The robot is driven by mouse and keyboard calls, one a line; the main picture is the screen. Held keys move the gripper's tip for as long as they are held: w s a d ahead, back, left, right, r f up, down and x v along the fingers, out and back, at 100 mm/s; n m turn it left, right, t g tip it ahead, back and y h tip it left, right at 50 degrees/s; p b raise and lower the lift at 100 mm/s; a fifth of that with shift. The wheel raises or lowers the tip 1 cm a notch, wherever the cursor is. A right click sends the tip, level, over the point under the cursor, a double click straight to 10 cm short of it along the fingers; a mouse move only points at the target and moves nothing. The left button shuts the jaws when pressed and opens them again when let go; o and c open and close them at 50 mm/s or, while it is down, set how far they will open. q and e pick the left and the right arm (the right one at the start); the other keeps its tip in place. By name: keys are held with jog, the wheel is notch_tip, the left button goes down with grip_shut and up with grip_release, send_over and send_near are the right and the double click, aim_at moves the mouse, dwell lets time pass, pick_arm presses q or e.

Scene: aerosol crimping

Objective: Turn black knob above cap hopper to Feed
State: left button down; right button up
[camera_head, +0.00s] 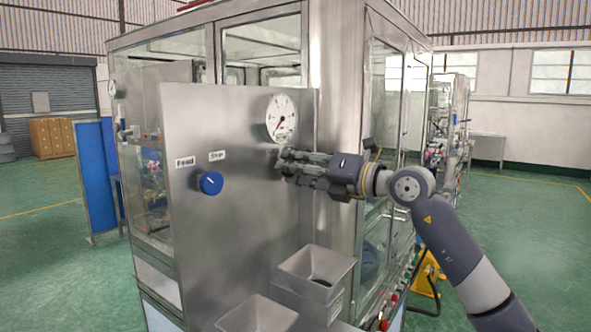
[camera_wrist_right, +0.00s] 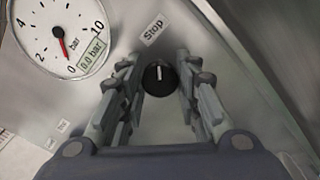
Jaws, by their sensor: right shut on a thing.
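The black knob (camera_wrist_right: 158,80) sits on the steel panel below a tilted label reading Stop (camera_wrist_right: 153,28) in the right wrist view. Its white mark points up in that picture, roughly towards Stop. My right gripper (camera_wrist_right: 157,72) has its fingers on both sides of the knob and is shut on it. In the head view my right gripper (camera_head: 281,164) is against the panel just below the gauge, and it hides the black knob. Two grey open-topped hoppers (camera_head: 335,282) stand below; I cannot tell which is for caps. My left gripper is not in view.
A blue knob (camera_head: 210,183) with Feed and Stop labels is left on the same panel (camera_head: 235,245). A round gauge (camera_head: 281,118) is just above my right gripper; in the wrist view it reads 0.0 bar. A glazed metal cabinet stands behind the panel.

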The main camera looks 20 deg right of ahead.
jog(key=n+b, duration=0.3)
jog(key=n, duration=0.5)
jog(key=n+b, duration=0.4)
jog(key=n, duration=0.5)
jog(key=shift+s+a+b, duration=0.15)
jog(key=shift+a+b, duration=0.05)
jog(key=shift+b, duration=0.1)
jog(key=shift+f+n, duration=0.1)
jog(key=shift+n, duration=0.4)
jog(key=o, duration=1.1)
jog(key=v, duration=1.2)
jog(key=shift+d, duration=0.1)
